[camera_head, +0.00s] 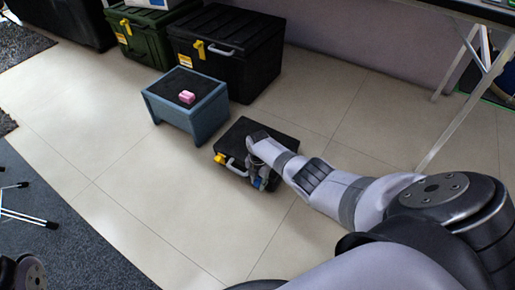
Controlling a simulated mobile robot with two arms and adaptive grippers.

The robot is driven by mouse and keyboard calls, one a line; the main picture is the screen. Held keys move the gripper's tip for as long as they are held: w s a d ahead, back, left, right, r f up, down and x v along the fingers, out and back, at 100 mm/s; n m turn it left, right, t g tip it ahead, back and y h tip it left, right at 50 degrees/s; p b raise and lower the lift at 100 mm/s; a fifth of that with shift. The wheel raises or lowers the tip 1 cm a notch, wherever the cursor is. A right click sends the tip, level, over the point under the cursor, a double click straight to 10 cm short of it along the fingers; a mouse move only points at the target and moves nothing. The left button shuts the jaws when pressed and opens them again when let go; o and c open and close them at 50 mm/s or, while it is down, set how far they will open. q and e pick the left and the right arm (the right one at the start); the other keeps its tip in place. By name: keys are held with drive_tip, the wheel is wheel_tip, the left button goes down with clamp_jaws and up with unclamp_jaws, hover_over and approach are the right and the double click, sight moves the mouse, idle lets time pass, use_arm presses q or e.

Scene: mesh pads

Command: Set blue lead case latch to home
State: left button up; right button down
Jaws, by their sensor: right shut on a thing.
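A low, flat case (278,132) with a black top lies on the floor near the middle; it looks black rather than blue. Its front faces the lower left and carries a pale handle (236,168) and a yellow latch (219,158) at the left end. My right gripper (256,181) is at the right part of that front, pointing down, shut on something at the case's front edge. The gripper hides the part it grips, so I cannot tell whether it is a second latch.
A blue-grey stool (205,118) with a pink block (186,97) stands behind the case. A large black case (245,55) and a green case (150,40) stand by the wall. White table legs (450,100) are at the right. Floor in front is clear.

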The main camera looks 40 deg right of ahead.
drive_tip(key=shift+w+d+r+y+b, duration=0.1)
drive_tip(key=shift+w+d+y+b, duration=0.1)
drive_tip(key=shift+y+b, duration=0.35)
drive_tip(key=c, duration=1.4)
unclamp_jaws()
drive_tip(key=shift+o, duration=0.2)
wheel_tip(320, 180, up, 12)
drive_tip(key=d, duration=0.1)
drive_tip(key=shift+w, duration=0.2)
drive_tip(key=shift+d, duration=0.1)
